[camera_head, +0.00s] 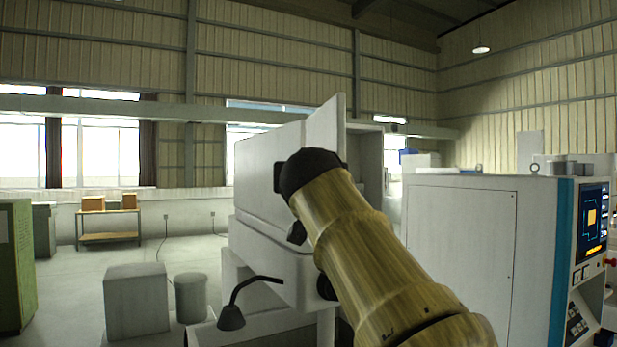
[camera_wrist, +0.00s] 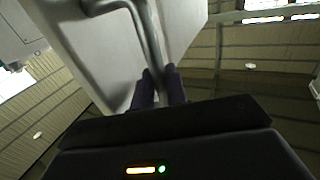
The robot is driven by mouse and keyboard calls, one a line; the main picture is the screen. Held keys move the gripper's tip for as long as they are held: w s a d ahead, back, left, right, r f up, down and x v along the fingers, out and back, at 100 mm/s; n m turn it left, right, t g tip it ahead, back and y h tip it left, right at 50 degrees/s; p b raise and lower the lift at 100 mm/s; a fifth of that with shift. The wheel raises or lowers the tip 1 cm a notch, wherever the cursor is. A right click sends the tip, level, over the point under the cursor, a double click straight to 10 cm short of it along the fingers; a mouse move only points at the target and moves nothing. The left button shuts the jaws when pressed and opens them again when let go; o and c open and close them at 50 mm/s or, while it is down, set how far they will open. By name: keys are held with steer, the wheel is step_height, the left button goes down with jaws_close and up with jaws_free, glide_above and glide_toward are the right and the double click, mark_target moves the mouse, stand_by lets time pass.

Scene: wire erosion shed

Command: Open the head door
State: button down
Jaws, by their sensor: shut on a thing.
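The head door is a pale panel on the white machine; in the wrist view its pale face (camera_wrist: 95,48) fills the upper middle. A grey bent bar handle (camera_wrist: 152,38) runs down its face. My gripper (camera_wrist: 159,84) is shut on the handle, its two dark fingers on either side of the bar. In the head view a tall pale panel (camera_head: 325,125) stands at an angle at the machine's front, with a gap to its right. My arm hides the gripper, the handle and part of the machine there.
A white control cabinet (camera_head: 462,250) with a screen (camera_head: 593,218) stands close on the right. A black bent lamp (camera_head: 232,316), a grey box (camera_head: 136,300) and a grey bin (camera_head: 190,297) are at lower left. A green cabinet (camera_head: 16,265) stands far left. Floor shows between.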

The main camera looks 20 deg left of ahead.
steer(key=c, duration=1.8)
jaws_free()
steer(key=shift+w+d, duration=0.1)
steer(key=shift+w, duration=0.1)
steer(key=shift+s+f+b, duration=0.15)
steer(key=shift+s+b, duration=0.2)
steer(key=shift+s, duration=0.1)
steer(key=b+v, duration=0.9)
steer(key=v, duration=0.7)
steer(key=shift+s+d, duration=0.2)
